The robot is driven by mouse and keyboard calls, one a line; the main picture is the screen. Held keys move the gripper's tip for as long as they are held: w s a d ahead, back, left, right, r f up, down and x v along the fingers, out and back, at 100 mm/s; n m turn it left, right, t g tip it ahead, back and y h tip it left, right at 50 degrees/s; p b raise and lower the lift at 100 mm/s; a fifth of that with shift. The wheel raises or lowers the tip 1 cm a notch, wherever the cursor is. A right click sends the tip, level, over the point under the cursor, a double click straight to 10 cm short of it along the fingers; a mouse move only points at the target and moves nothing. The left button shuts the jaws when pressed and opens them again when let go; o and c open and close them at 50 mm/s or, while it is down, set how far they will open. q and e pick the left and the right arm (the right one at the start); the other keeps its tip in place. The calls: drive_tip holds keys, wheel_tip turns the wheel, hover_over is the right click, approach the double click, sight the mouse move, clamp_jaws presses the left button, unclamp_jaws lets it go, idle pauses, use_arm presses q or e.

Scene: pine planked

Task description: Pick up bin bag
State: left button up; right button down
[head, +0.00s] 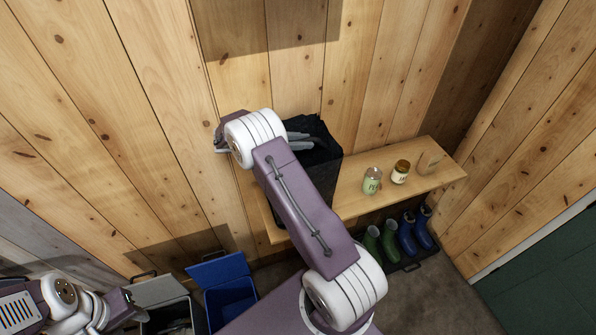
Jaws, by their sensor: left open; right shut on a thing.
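The black bin bag (325,157) is a dark, crumpled-topped shape at the left part of the wooden bench, against the plank wall. My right arm crosses in front of it and hides its left and lower parts. My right gripper (300,141) has its grey fingers at the top of the bag and is shut on it. Whether the bag sits inside a bin or stands alone, I cannot tell. My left gripper (124,301) is at the lower left, open and empty, well away from the bag.
A green-labelled jar (372,181), a brown-lidded jar (400,172) and a small wooden block (429,162) stand on the bench (350,208). Green boots (381,242) and blue boots (415,231) are below. A blue bin (229,297) and a grey-lidded bin (160,291) stand open near my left gripper.

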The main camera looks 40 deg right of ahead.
wheel_tip(320, 180, up, 3)
drive_tip(key=b, duration=0.4)
drive_tip(key=shift+r, duration=0.2)
drive_tip(key=s+d+r+b, duration=0.5)
drive_tip(key=s+d+r, duration=0.1)
drive_tip(key=d, duration=0.3)
drive_tip(key=shift+d+r+b, duration=0.3)
drive_tip(key=shift+d+r, duration=0.1)
drive_tip(key=shift+r, duration=0.45)
drive_tip(key=shift+s, duration=0.1)
